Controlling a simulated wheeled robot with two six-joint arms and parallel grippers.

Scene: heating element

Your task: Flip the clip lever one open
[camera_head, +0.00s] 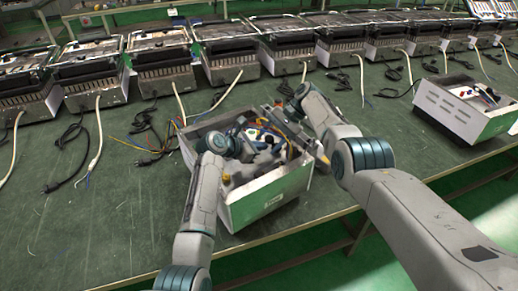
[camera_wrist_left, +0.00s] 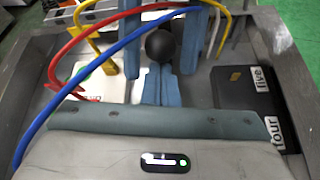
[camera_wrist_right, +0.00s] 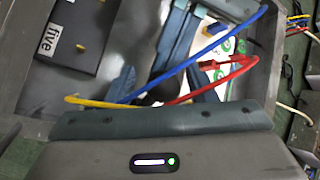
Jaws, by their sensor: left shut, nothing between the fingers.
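The open grey-white box (camera_head: 265,195) stands on the green table, and both grippers reach into it. My left gripper (camera_wrist_left: 159,88) is shut and empty, its tips by a round black knob (camera_wrist_left: 160,45). My right gripper (camera_wrist_right: 162,85) has its fingers apart; a dark thing shows between them, partly hidden by wires. Black blocks labelled "five" (camera_wrist_left: 246,90) and "four" (camera_wrist_left: 287,150) lie at the right in the left wrist view. The "five" block also shows in the right wrist view (camera_wrist_right: 75,30). I cannot make out a label reading "one" or tell the lever's position.
Red (camera_wrist_left: 75,50), blue (camera_wrist_left: 60,105) and yellow (camera_wrist_left: 100,70) wires arch across the box close to the grippers. A second open box (camera_head: 465,110) stands at the right. A row of heaters (camera_head: 165,65) with loose cables lines the back. The table's front left is clear.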

